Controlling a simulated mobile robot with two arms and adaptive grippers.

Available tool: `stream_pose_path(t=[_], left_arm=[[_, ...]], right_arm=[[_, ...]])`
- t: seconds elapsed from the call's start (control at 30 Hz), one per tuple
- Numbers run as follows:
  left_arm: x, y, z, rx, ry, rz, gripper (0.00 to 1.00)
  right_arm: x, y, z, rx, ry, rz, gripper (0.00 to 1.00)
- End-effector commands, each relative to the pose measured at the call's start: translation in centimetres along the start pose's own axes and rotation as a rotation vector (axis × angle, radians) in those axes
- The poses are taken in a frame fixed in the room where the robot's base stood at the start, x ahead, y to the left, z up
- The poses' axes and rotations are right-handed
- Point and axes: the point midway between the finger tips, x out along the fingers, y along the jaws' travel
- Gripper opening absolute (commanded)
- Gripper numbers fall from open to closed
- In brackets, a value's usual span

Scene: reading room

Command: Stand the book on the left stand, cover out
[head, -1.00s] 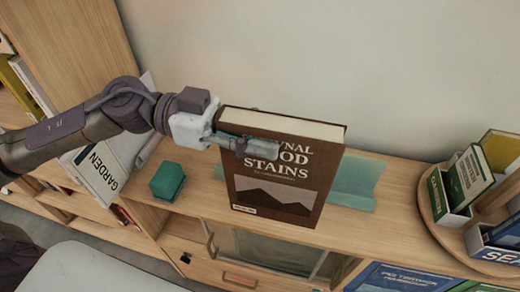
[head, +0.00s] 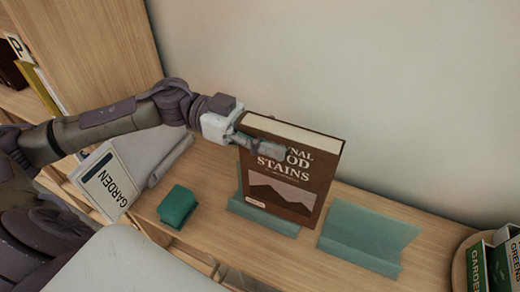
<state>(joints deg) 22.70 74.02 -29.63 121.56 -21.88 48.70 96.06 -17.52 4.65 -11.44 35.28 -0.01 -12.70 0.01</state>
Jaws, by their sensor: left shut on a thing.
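The brown book (head: 285,175) is upright, its cover with the title and mountain picture facing out toward me. My left gripper (head: 262,148) is shut on its upper left part, one finger across the cover and hiding some of the title. The book's lower edge is at the left teal stand (head: 262,222), whose front part shows below it; the book hides most of its back. I cannot tell whether the book rests on the stand. The right teal stand (head: 368,240) is empty. My right gripper is not in view.
A green block (head: 178,207) lies on the wooden shelf top left of the stands. A GARDEN book (head: 107,182) leans on a grey holder further left. A round tray (head: 459,268) with books is at the right edge. The wall is close behind.

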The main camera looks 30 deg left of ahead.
Motion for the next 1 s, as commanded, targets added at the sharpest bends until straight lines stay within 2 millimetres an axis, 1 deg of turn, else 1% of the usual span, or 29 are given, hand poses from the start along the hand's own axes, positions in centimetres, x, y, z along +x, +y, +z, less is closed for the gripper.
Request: stream_pose_path(t=[0.03, 0.1, 0.3, 0.53, 0.7, 0.8, 1.0], left_arm=[[-0.9, -0.6, 0.2, -0.002, 0.003, -0.004, 0.00], [-1.9, -1.3, 1.0, -0.001, 0.004, -0.004, 0.00], [-3.8, -2.4, 2.5, 0.003, 0.005, -0.001, 0.00], [-4.0, -2.5, 3.6, 0.001, 0.006, 0.001, 0.00], [-3.9, -2.5, 5.7, -0.002, 0.007, 0.000, 0.00], [-3.8, -2.5, 6.7, 0.000, 0.007, 0.001, 0.00], [-3.8, -2.5, 6.9, 0.003, 0.005, 0.002, 0.00]], right_arm=[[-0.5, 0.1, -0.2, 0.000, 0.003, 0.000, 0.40], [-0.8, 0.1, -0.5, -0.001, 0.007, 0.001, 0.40], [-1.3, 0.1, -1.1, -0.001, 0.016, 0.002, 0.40], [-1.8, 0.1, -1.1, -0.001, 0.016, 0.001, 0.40], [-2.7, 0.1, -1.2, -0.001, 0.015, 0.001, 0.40], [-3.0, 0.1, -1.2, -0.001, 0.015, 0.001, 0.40], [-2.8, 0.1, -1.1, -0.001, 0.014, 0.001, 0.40]])
